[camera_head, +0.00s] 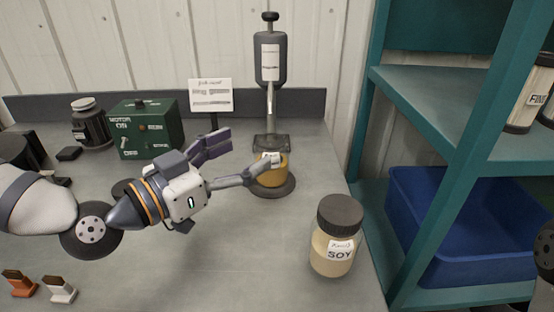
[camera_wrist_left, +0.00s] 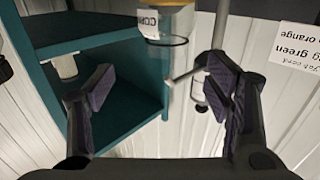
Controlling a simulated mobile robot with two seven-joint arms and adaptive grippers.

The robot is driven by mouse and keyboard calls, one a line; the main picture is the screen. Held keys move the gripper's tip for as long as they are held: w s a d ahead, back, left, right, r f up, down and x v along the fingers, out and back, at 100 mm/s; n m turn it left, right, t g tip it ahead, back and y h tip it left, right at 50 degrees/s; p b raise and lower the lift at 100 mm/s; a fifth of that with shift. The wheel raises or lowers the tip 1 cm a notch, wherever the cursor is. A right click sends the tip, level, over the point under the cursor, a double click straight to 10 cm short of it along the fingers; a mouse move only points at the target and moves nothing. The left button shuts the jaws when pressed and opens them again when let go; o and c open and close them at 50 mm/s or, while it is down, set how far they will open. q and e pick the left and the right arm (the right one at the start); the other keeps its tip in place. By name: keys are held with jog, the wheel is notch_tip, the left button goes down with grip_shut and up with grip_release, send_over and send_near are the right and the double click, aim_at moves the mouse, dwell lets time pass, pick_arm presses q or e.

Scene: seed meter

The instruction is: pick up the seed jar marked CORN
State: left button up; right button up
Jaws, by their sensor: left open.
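A jar with yellow contents (camera_head: 268,178) stands on the round dark base of the seed meter (camera_head: 270,62), under its spout. Its white label is partly covered in the head view. In the left wrist view the jar (camera_wrist_left: 176,22) is cut off by the top edge, and its upside-down label seems to read CORN. My left gripper (camera_head: 250,150) is open and empty, its fingers pointing toward the jar. One fingertip overlaps the jar in the head view; I cannot tell whether it touches. In the wrist view the jar lies beyond the finger gap (camera_wrist_left: 160,85).
A dark-lidded jar marked SOY (camera_head: 332,250) stands at the bench's front right. A green motor box (camera_head: 148,128) and a small sign (camera_head: 210,94) stand behind my arm. A teal shelf (camera_head: 450,110) with a blue bin (camera_head: 465,270) is at the right. The bench's front middle is clear.

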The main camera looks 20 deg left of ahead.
aim_at(261, 141)
pick_arm(q)
jog(key=x, duration=0.5)
jog(key=b+x, duration=0.1)
jog(key=x, duration=0.2)
jog(key=shift+w+a+f, duration=0.25)
jog(key=shift+a+f, duration=0.05)
jog(key=shift+f, duration=0.05)
jog(key=shift+w, duration=0.1)
jog(key=shift+r, duration=0.15)
jog(key=shift+c, duration=1)
grip_shut()
pick_arm(e)
jog(key=shift+s+f+g, duration=0.4)
jog(key=shift+s+f, duration=0.55)
jog(key=shift+f, duration=0.15)
